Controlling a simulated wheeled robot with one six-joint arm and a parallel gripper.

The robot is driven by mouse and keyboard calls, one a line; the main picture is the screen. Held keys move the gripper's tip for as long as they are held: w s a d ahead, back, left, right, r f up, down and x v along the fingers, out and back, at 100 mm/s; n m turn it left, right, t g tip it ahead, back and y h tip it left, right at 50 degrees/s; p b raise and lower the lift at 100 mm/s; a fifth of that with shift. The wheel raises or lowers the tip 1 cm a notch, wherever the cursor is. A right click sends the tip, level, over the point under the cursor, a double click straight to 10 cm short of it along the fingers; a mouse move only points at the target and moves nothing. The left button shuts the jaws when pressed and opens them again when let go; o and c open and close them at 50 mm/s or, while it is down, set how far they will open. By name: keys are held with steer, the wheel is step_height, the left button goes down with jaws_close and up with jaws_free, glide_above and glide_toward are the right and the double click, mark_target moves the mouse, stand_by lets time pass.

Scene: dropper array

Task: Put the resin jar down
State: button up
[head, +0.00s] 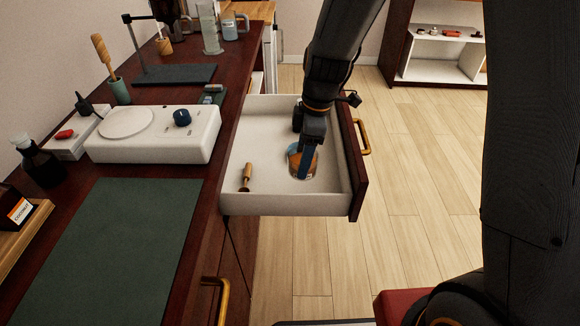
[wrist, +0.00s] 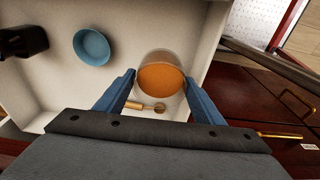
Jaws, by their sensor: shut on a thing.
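The resin jar is a clear round vessel with orange contents; it shows in the head view (head: 294,160) and in the wrist view (wrist: 160,78). My gripper (head: 306,166) points down into the open white drawer (head: 265,203) and is shut on the jar. In the wrist view my gripper's two blue fingers (wrist: 162,88) stand on either side of the jar. The jar looks upright and is low over the drawer floor; I cannot tell whether it touches it. One finger hides part of it in the head view.
A small wooden-handled tool (head: 246,177) lies in the drawer's front left. The wrist view also shows a blue dish (wrist: 91,47) and a black object (wrist: 22,42). Drawer walls stand close around. The counter at left holds a white scale (head: 150,140) and a green mat (head: 110,245).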

step_height(320, 180, down, 8)
steer(key=shift+f+p, duration=0.1)
steer(key=shift+p, duration=0.35)
steer(key=shift+f, duration=0.1)
steer(key=o, duration=1.2)
steer(key=shift+o, duration=0.2)
steer(key=shift+s, duration=0.1)
steer(key=r, duration=0.4)
steer(key=d+r+b, duration=0.1)
steer(key=r, duration=0.7)
steer(key=shift+d+r+b, duration=0.1)
steer(key=shift+d+b, duration=0.2)
steer(key=shift+d, duration=0.1)
